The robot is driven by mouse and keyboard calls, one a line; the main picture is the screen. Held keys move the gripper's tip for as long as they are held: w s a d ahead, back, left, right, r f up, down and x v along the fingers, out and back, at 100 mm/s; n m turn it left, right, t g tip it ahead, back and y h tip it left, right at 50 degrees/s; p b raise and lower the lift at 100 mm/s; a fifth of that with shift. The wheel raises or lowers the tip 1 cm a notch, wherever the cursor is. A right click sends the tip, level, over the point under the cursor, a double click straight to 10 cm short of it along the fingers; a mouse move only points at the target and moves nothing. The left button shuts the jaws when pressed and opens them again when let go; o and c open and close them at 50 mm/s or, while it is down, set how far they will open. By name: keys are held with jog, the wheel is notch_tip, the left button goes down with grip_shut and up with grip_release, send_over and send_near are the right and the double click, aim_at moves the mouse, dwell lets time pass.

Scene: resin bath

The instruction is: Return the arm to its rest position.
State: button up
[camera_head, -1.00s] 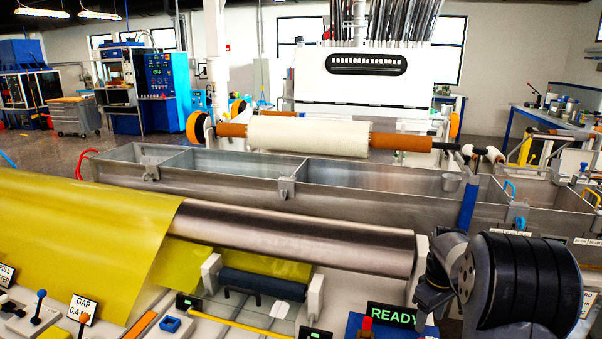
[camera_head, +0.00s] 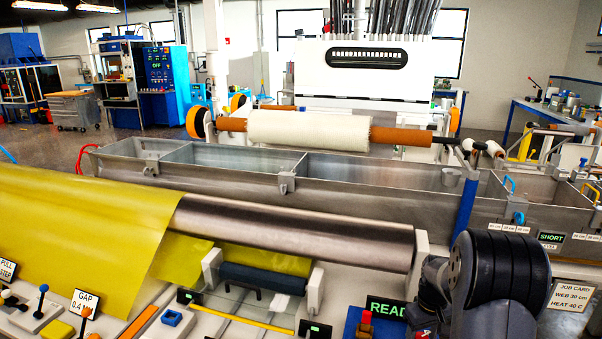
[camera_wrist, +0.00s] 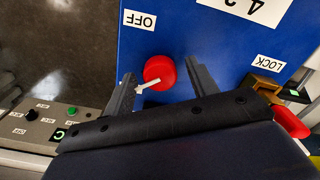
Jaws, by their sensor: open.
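My arm, dark with black ribbed bands, stands at the right of the head view; my gripper is not clear there. In the wrist view my gripper (camera_wrist: 160,72) shows two dark fingers, spread apart. A red round knob (camera_wrist: 158,71) with a white pointer on a blue panel (camera_wrist: 205,35) appears between the fingertips. I cannot tell whether the fingers touch it. Labels on the panel read OFF (camera_wrist: 139,20) and LOCK (camera_wrist: 268,64).
A brass-coloured latch (camera_wrist: 268,86) and a red handle (camera_wrist: 290,121) are right of my gripper. A grey button box (camera_wrist: 60,122) is at lower left. The yellow web (camera_head: 80,225), steel roller (camera_head: 300,235) and resin trough (camera_head: 370,180) lie left of and beyond my arm.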

jog(key=m+p, duration=0.1)
jog(key=m, duration=0.6)
jog(key=shift+r+p, duration=0.1)
jog(key=shift+p, duration=0.25)
jog(key=m+p, duration=0.1)
jog(key=m, duration=0.2)
jog(key=shift+m, duration=0.4)
jog(key=m+p, duration=0.2)
jog(key=m, duration=0.1)
jog(key=shift+m, duration=0.4)
jog(key=shift+r, duration=1.45)
